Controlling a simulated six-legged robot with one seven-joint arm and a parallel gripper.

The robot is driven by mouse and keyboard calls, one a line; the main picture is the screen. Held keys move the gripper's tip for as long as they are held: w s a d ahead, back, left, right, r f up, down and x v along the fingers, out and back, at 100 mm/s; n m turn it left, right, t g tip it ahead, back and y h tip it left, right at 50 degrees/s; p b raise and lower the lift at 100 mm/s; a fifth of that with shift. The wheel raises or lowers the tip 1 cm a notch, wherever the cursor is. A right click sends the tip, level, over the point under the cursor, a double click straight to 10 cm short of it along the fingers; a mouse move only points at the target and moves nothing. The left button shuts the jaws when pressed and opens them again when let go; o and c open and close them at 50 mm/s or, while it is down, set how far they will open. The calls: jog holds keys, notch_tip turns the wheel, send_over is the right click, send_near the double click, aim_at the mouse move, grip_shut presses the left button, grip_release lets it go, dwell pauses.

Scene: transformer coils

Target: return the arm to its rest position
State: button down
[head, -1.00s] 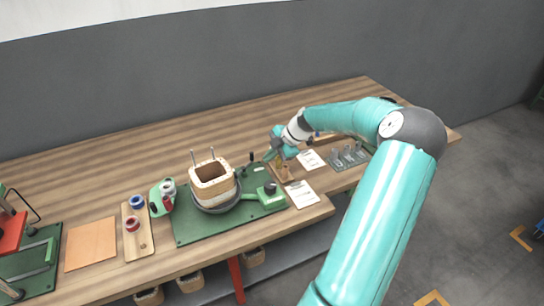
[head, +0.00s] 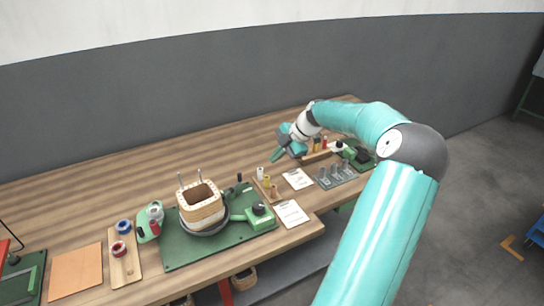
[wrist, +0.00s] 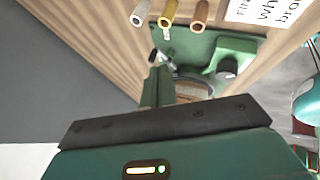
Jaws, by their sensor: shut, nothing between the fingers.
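My arm reaches over the wooden workbench (head: 130,195) from the right, with a bent elbow. My gripper (head: 277,157) is teal and hangs above the bench behind the small tubes, apart from them. In the wrist view its fingers (wrist: 157,86) are together with nothing between them. A small wooden holder (head: 266,190) with white, yellow and brown tubes stands in front of it. The tubes (wrist: 169,13) also show at the top of the wrist view, clear of the fingers.
A coil on a wooden former (head: 201,205) stands on a green base plate (head: 180,253). Paper cards (head: 291,213) and a grey pegged tray (head: 337,176) lie near the gripper. A spool board (head: 124,266) is at left. A grey wall (head: 150,120) rises behind.

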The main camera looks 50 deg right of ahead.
jog(key=shift+a, duration=0.1)
jog(key=a+r+m+g+h, duration=0.1)
jog(key=a, duration=0.7)
jog(key=w+a+r+m+g+h, duration=0.1)
jog(key=a+r+m, duration=0.1)
jog(key=a, duration=0.6)
jog(key=a+r+m+g+h, duration=0.1)
jog(key=a+r+m+g, duration=0.1)
jog(key=a, duration=0.7)
jog(key=shift+w+r, duration=0.25)
jog(key=shift+w, duration=0.15)
jog(key=s+a+r+m+t, duration=0.1)
jog(key=s+a+r+m, duration=0.2)
jog(key=s+a, duration=0.6)
jog(key=s+a+r+m+t+h, duration=0.1)
jog(key=s+a+r+m+t, duration=0.1)
jog(key=s+a+m, duration=0.5)
jog(key=shift+s+a+r+m, duration=0.3)
jog(key=shift+s+a+r, duration=0.35)
jog(key=shift+s+a, duration=0.6)
jog(key=shift+w+a, duration=0.2)
jog(key=shift+a, duration=0.05)
